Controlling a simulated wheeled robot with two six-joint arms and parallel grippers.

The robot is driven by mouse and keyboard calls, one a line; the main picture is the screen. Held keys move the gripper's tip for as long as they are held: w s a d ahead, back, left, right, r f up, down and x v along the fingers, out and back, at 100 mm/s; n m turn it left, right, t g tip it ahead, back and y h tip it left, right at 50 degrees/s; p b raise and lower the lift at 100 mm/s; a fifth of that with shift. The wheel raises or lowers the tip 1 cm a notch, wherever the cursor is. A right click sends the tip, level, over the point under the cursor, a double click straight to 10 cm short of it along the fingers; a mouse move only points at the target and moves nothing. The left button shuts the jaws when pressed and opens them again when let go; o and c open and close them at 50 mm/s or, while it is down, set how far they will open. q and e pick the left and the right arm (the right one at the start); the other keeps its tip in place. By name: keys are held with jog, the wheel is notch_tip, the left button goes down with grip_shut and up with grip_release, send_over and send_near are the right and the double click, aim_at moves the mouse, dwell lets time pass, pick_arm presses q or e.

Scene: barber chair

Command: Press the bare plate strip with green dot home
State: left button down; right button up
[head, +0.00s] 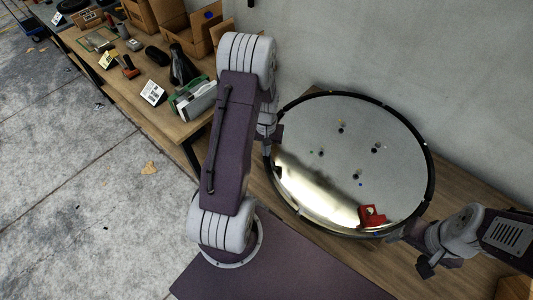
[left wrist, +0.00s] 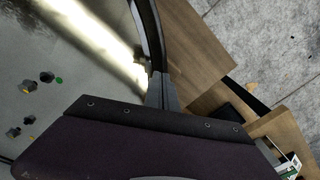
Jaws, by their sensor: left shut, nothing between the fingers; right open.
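A round, shiny plate (head: 335,190) with a dark rim lies on a wooden table. Several small dark pieces stand out of its face. One piece (head: 321,153) has a green dot beside it; in the left wrist view the green dot (left wrist: 59,80) is next to a dark piece (left wrist: 47,77). Whether that piece sits flush is too small to tell. My left gripper (head: 275,134) is at the plate's left rim, partly hidden by my arm; it is shut and empty, and its fingers show in the left wrist view (left wrist: 161,92). My right gripper (head: 410,250) is open by the lower right rim.
A red block (head: 371,216) lies on the plate near its lower right rim. A workbench (head: 150,100) with boxes and tools stands at the upper left. A grey wall (head: 370,50) is behind the plate. The concrete floor at left is mostly clear.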

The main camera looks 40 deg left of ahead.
dwell(0.4)
pick_arm(q)
notch_tip(320, 180, up, 8)
jog(key=p, duration=0.7)
jog(key=shift+w+d, duration=0.1)
